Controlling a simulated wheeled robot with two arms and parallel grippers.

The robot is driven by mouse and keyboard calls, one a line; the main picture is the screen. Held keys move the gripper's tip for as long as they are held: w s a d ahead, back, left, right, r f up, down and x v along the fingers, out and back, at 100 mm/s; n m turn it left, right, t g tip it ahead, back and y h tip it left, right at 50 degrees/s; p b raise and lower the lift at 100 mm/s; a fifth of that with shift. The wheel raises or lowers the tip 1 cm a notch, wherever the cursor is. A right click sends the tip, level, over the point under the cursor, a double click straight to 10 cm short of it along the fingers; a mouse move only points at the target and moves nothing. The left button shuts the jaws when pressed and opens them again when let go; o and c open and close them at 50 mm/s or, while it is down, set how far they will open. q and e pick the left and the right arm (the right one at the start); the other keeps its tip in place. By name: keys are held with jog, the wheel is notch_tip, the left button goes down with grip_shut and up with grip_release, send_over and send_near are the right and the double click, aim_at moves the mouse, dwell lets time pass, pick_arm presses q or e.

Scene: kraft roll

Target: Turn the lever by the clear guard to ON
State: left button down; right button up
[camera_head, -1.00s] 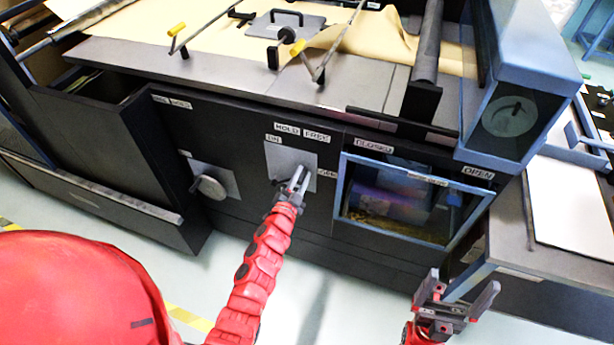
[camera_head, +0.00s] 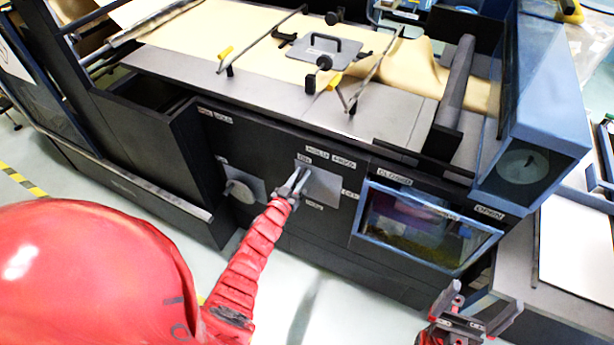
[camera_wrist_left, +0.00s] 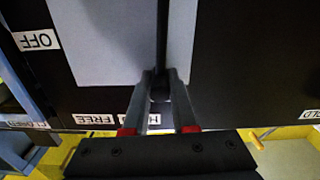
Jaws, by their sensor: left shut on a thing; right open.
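My left gripper (camera_head: 298,177) is shut on the dark lever (camera_wrist_left: 162,35) in front of a light grey plate (camera_head: 322,188) on the black cabinet front. In the left wrist view my left gripper (camera_wrist_left: 158,88) has its fingers around the lever's end, and the lever runs straight along the plate. In the head view the fingertips are at the plate's upper left, close to a small label (camera_head: 304,157). An OFF label (camera_wrist_left: 37,40) is beside the plate. The clear guard (camera_head: 425,228), blue-framed, is right of the plate. My right gripper (camera_head: 470,318) is open and empty.
A second plate with a round knob (camera_head: 240,191) is left of the lever plate. The brown paper bed (camera_head: 260,38) with bars lies on top. Floor in front is clear.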

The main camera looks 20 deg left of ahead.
pick_arm(q)
jog(key=shift+a, duration=0.45)
jog(key=c, duration=0.7)
grip_release()
jog(key=shift+a+f, duration=0.1)
jog(key=shift+c, duration=0.2)
jog(key=s+b, duration=0.3)
jog(key=s, duration=1.4)
jog(key=shift+s+a+b, duration=0.2)
jog(key=shift+a+b, duration=0.05)
jog(key=shift+b, duration=0.15)
